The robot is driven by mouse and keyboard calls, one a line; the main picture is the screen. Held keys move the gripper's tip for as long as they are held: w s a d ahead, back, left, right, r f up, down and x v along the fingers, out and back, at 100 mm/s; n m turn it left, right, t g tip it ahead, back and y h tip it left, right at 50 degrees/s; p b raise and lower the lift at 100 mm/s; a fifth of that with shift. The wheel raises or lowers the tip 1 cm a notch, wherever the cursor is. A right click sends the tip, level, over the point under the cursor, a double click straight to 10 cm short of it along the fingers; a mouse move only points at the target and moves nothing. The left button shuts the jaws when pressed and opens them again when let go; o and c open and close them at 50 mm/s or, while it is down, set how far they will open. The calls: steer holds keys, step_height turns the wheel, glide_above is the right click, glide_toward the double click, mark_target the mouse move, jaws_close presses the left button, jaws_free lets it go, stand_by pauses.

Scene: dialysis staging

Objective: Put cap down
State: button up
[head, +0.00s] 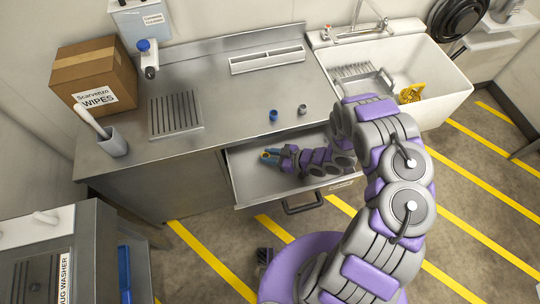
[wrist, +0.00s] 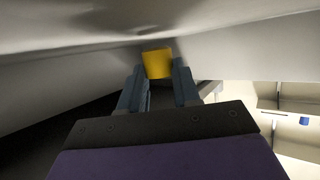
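A small yellow cap (wrist: 157,62) sits between the two fingertips of my gripper (wrist: 159,72) in the wrist view, with both fingers close against its sides. In the head view my gripper (head: 269,154) reaches low into the open drawer (head: 245,180), and a bit of yellow shows at its fingertips. I cannot tell whether the cap touches the drawer floor. A blue cap (head: 273,115) and a grey cap (head: 302,109) stand on the steel counter (head: 225,100) just behind the drawer.
The counter also holds a cardboard wipes box (head: 95,75), a grey cup with a white handle (head: 113,143) and a drain grate (head: 175,115). A white sink (head: 440,75) with a yellow item (head: 411,93) is at the right. The counter edge overhangs the drawer; its left part looks clear.

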steer(key=o, duration=0.4)
steer(key=shift+r+p, duration=0.65)
steer(key=v, duration=0.7)
steer(key=shift+s+d+p, duration=0.1)
steer(key=shift+d+p, duration=0.15)
steer(key=shift+p, duration=0.15)
steer(key=shift+r, duration=0.1)
